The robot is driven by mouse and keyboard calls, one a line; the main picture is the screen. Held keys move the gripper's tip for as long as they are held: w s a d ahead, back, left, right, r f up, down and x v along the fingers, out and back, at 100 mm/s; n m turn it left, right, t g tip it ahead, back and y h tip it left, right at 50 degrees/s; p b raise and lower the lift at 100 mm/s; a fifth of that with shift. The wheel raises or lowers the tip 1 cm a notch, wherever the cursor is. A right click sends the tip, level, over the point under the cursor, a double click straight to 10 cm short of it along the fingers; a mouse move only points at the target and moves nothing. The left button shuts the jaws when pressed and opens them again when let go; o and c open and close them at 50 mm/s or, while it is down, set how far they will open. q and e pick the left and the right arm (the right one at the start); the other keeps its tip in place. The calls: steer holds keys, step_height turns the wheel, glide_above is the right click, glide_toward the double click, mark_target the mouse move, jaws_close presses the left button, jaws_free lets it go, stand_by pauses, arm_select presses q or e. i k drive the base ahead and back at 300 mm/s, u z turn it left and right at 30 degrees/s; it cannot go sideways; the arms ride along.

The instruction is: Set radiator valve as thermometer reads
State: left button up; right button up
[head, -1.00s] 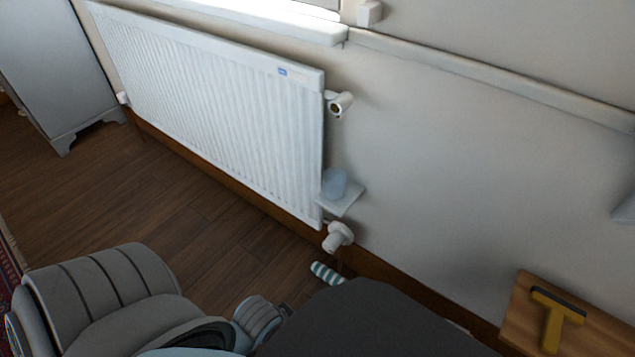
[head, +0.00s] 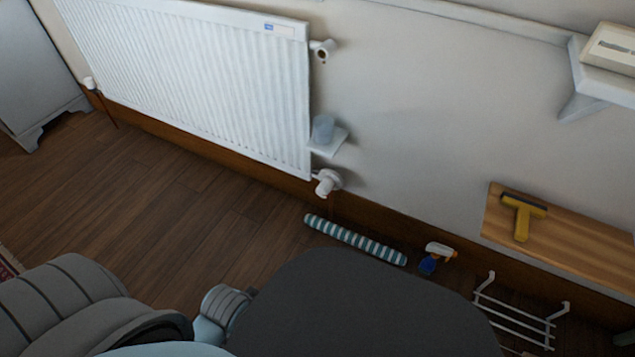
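A white ribbed radiator (head: 190,75) hangs on the wall at the upper left. A white valve (head: 326,182) sits at its lower right corner, pointing down and out. A second white fitting (head: 323,50) is at its upper right corner. I cannot read any marks on either. A small white wall shelf (head: 331,146) with a pale blue translucent cup (head: 322,130) is just above the lower valve. A white boxed item (head: 612,48) on a bracket shelf is cut off at the right edge; I cannot tell what it is. No thermometer can be made out. Neither gripper shows.
A striped draught roll (head: 355,239) and a blue spray bottle (head: 436,257) lie or stand on the floor by the wall. A wooden shelf (head: 590,239) holds a yellow squeegee (head: 522,214). A white rack (head: 520,318) is below. The floor left of the roll is clear.

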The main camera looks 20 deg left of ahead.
mark_target(324, 189)
steer(key=u, duration=0.1)
steer(key=i, duration=1.1)
steer(key=z, duration=0.2)
